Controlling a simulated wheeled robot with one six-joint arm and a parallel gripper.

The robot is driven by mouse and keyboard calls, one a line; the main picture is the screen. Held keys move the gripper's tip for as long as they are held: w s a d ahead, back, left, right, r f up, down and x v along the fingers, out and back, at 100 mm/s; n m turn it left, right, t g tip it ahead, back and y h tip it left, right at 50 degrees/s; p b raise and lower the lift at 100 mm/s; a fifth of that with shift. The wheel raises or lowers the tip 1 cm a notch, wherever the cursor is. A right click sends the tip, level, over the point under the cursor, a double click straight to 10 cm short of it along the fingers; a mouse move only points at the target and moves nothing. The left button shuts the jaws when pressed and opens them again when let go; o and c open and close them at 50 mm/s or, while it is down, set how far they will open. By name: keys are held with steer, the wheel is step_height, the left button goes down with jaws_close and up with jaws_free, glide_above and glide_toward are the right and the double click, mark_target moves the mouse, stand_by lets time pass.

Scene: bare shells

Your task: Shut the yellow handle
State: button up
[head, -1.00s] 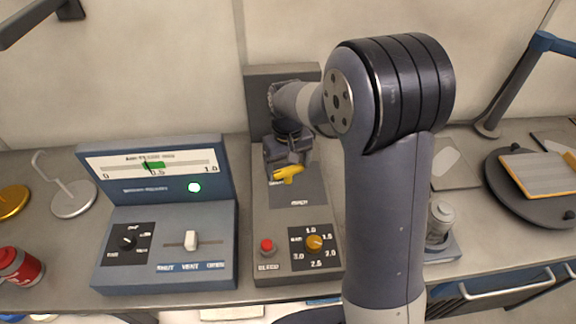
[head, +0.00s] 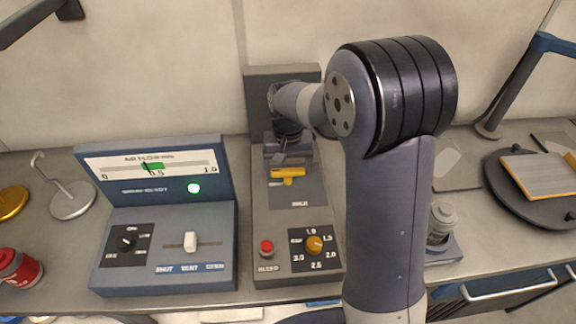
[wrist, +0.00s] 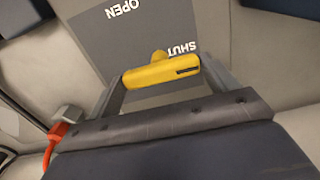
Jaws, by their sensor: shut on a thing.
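The yellow handle (head: 288,173) is on the sloped face of the grey unit, and it lies nearly level across the picture in the head view. In the wrist view the yellow handle (wrist: 162,72) lies crosswise beside the partly covered word SHUT, with the word OPEN farther off at the upper left. My gripper (head: 288,158) is directly behind it in the head view. In the wrist view the fingers of my gripper (wrist: 165,85) are at the handle's two ends, shut on it.
The grey unit (head: 263,215) also has a red button (head: 266,248) and an orange knob (head: 314,245) at its front. A blue gauge box (head: 165,230) with a lit green light stands close on the left. A metal canister (head: 442,222) stands right of my arm.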

mark_target(288, 170)
steer(key=o, duration=0.9)
steer(key=shift+r, duration=0.1)
step_height(288, 170, up, 11)
steer(key=b, duration=0.1)
steer(key=shift+f, duration=0.2)
step_height(288, 170, down, 11)
steer(key=shift+r+p, duration=0.1)
steer(key=shift+p, duration=0.4)
